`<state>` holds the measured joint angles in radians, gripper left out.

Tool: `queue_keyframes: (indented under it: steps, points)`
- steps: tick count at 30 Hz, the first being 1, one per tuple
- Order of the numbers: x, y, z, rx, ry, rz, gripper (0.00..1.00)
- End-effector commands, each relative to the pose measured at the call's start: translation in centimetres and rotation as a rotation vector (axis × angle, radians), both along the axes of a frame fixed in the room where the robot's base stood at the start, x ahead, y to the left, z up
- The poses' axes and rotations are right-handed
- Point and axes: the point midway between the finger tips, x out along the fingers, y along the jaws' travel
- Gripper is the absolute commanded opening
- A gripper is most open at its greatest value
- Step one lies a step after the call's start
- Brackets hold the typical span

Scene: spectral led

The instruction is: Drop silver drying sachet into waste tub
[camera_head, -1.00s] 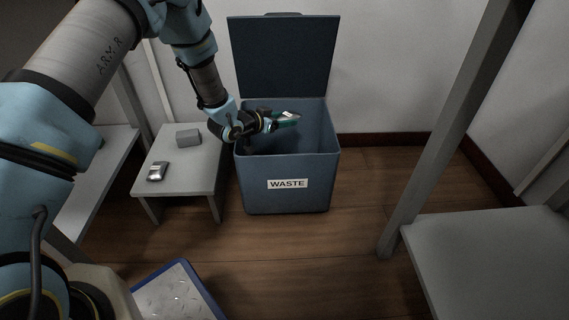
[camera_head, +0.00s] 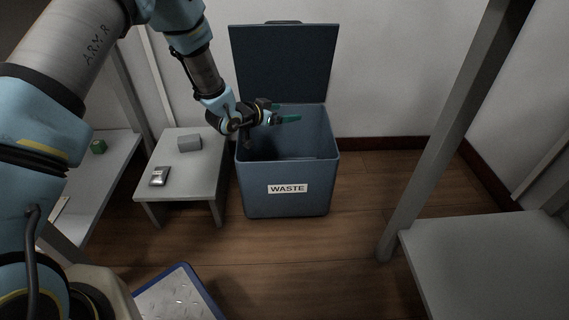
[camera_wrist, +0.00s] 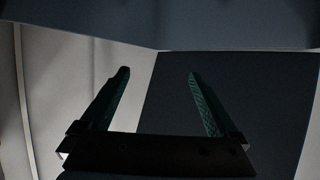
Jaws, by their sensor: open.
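The blue waste tub (camera_head: 287,203) stands on the floor with its lid (camera_head: 283,62) raised against the wall and a WASTE label on its front. My gripper (camera_head: 288,112) is over the tub's opening, near its back. Its green fingers are apart with nothing between them, as the wrist view (camera_wrist: 158,73) also shows. The silver sachet is not visible between the fingers, and the tub's floor is hidden from the head view by its front wall and shadow. A different small silver item (camera_head: 159,176) lies on the low grey stool (camera_head: 180,160).
A grey block (camera_head: 189,142) is also on the stool, left of the tub. A green cube (camera_head: 98,146) sits on a shelf at left. A grey table (camera_head: 490,260) with a post is at right. A blue-edged tray (camera_head: 180,298) is in front. Floor right of the tub is clear.

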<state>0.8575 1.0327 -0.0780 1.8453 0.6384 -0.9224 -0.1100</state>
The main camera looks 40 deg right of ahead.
Motion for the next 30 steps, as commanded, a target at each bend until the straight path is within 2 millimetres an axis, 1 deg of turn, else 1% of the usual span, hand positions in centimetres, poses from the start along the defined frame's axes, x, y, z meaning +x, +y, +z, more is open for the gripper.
queue_keyframes:
  steps: [1, 3, 6, 9, 13, 26, 28, 30]
  points:
    - [0.0, 0.0, 1.6, -0.003, -0.001, 0.000, 0.96]
    - [0.0, 0.0, 2.8, -0.002, -0.001, 0.000, 0.96]
    - [0.1, 0.0, 4.2, -0.001, -0.001, 0.001, 0.96]
    - [0.0, 0.0, 5.0, 0.000, 0.000, 0.001, 0.96]
    - [0.0, 0.0, 5.4, 0.000, 0.001, 0.001, 0.96]
    - [0.0, 0.0, 5.4, 0.000, 0.001, 0.000, 0.96]
    - [0.2, 0.2, 5.5, 0.003, 0.000, 0.005, 0.96]
    - [1.1, 0.9, 5.9, 0.018, -0.003, 0.028, 0.96]
